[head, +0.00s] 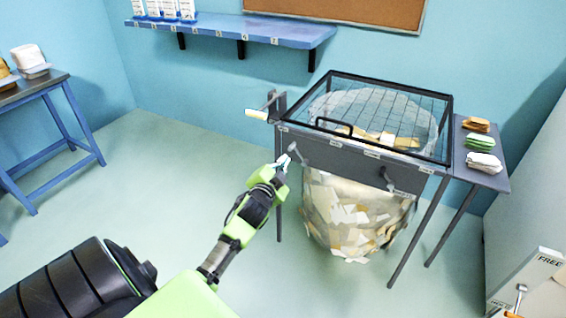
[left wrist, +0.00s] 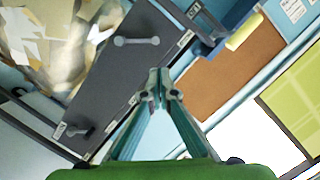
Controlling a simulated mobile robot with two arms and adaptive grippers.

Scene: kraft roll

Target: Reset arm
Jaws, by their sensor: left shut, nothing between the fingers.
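I cannot tell whether the fingers touch the near handle. My right gripper is not in view.
A side shelf (head: 500,180) holds stacked cloth-like items. A blue wall shelf (head: 245,30) is behind, a blue-legged table (head: 45,95) at left. The left floor is clear.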

